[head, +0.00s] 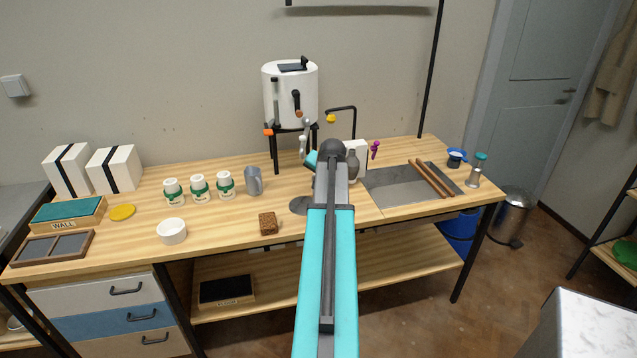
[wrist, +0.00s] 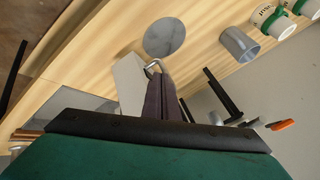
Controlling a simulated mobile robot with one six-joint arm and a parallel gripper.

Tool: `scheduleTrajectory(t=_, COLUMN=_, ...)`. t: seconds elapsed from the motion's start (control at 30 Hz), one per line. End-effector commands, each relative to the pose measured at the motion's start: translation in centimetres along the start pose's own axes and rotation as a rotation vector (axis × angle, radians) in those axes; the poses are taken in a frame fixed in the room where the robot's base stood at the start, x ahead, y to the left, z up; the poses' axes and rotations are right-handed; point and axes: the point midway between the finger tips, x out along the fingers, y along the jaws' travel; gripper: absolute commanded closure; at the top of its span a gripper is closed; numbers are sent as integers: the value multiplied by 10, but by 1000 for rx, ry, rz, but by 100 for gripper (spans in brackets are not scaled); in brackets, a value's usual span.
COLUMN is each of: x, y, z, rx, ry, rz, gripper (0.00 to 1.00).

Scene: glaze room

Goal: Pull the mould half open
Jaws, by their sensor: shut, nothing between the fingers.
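A white block (head: 362,149), which looks like the mould half, stands on the bench just right of my arm, with a grey vase-like shape (head: 352,166) in front of it. My arm hides part of this spot. In the wrist view a pale block (wrist: 130,84) stands close beside my gripper (wrist: 161,78), with a bent metal handle (wrist: 152,64) near the fingertips. The two dark fingers are together with nothing between them. I cannot tell whether they touch the handle. The fingers are hidden behind my arm in the head view.
A grey disc (head: 299,206) and a metal jug (head: 253,181) are left of the arm. A white kettle-like vessel (head: 285,95) stands on a black stand behind. A grey sheet with brown sticks (head: 430,178) lies right. The front bench holds a brown block (head: 268,223).

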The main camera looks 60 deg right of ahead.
Motion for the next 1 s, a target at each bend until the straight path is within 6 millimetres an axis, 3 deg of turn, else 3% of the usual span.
scheduleTrajectory(t=0.1, x=-22, y=-4, z=1, rx=-1, ry=1, rz=-1, gripper=100)
scheduleTrajectory(t=0.4, x=-47, y=-12, z=6, rx=-4, ry=-2, rz=-2, gripper=100)
scheduleTrajectory(t=1.0, x=-49, y=-15, z=9, rx=-7, ry=-4, rz=-4, gripper=100)
